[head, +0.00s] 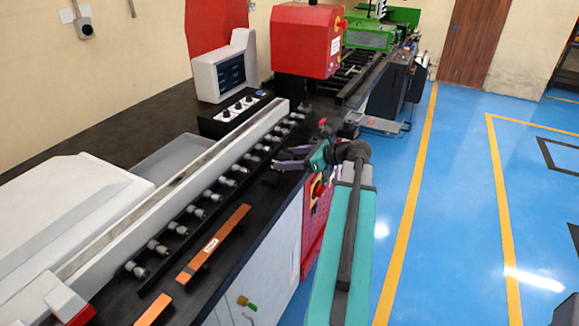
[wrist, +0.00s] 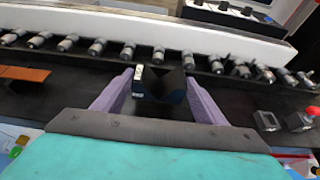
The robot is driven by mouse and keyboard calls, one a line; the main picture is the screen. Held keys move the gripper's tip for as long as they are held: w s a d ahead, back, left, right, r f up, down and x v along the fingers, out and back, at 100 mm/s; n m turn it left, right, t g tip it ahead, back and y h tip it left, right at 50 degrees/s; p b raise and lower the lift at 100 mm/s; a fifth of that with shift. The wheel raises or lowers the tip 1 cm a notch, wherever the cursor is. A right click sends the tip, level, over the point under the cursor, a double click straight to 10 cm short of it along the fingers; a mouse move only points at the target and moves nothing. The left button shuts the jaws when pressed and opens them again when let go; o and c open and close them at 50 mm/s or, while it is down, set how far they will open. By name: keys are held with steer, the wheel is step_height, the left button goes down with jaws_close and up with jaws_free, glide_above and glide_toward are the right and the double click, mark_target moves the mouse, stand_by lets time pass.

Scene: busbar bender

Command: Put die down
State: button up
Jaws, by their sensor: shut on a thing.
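The die (wrist: 160,88) is a dark block with a V-shaped notch in its top and a small white label on its left side. It sits between the two purple fingers of my gripper (wrist: 161,82) in the wrist view, and the fingers are shut on it. In the head view my gripper (head: 278,160) is over the right edge of the black bench (head: 235,225), near the row of rollers. The die is too small and dark there to make out clearly. I cannot tell whether its underside touches the bench.
A row of grey rollers (wrist: 97,47) runs along a white rail just beyond the die. An orange bar (head: 213,243) lies on the bench at near left. Two small grey blocks (wrist: 267,121) stand right of my gripper. A red machine head (head: 305,40) rises farther back.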

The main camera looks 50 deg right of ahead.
steer(key=shift+f+p, duration=0.6)
steer(key=shift+f, duration=0.95)
steer(key=shift+f, duration=0.1)
steer(key=o, duration=1.9)
steer(key=shift+f, duration=0.1)
steer(key=b+v, duration=0.2)
steer(key=v, duration=1)
steer(key=shift+b, duration=0.35)
